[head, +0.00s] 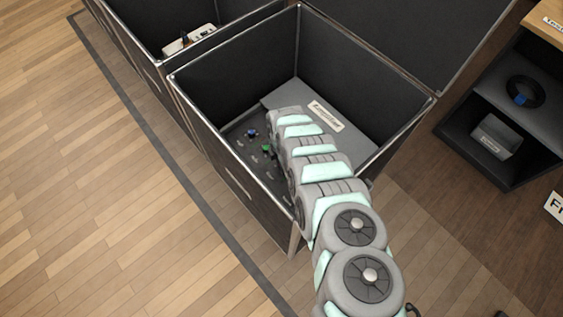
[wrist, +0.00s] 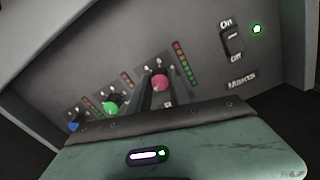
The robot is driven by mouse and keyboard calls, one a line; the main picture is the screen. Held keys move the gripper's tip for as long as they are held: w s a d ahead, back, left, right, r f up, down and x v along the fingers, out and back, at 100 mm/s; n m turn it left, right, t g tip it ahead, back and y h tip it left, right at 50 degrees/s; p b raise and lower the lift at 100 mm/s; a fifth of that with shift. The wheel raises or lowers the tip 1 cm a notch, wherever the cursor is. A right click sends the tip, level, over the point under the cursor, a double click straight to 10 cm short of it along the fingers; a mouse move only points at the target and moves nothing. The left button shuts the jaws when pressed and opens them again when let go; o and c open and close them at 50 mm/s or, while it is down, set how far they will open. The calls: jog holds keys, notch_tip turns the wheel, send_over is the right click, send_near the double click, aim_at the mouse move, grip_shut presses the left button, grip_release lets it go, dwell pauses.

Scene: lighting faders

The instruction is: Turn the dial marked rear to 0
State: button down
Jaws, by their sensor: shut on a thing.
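In the wrist view a sloped grey panel (wrist: 195,45) carries a pink dial (wrist: 160,82), a green dial (wrist: 111,108) and a blue dial (wrist: 75,126). My gripper (wrist: 158,88) is shut on the pink dial, with dark fingers beside it. A label below this dial is mostly hidden by my gripper, so I cannot read its name or the dial's exact setting. In the head view the blue dial (head: 252,133) and the green dial (head: 266,148) show inside an open dark case (head: 205,105). My arm hides the pink dial and my gripper there.
Coloured light columns (wrist: 184,64) stand beside the dials. An On/Off switch (wrist: 232,41), a lit green lamp (wrist: 257,29) and a "Mains" label are at the right. The case walls rise around the panel. A shelf unit (head: 510,110) stands at the right.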

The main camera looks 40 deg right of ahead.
jog(key=shift+f+n, duration=0.1)
jog(key=shift+n, duration=1.5)
jog(key=c, duration=1.2)
grip_release()
notch_tip(320, 180, up, 11)
jog(key=p, duration=0.4)
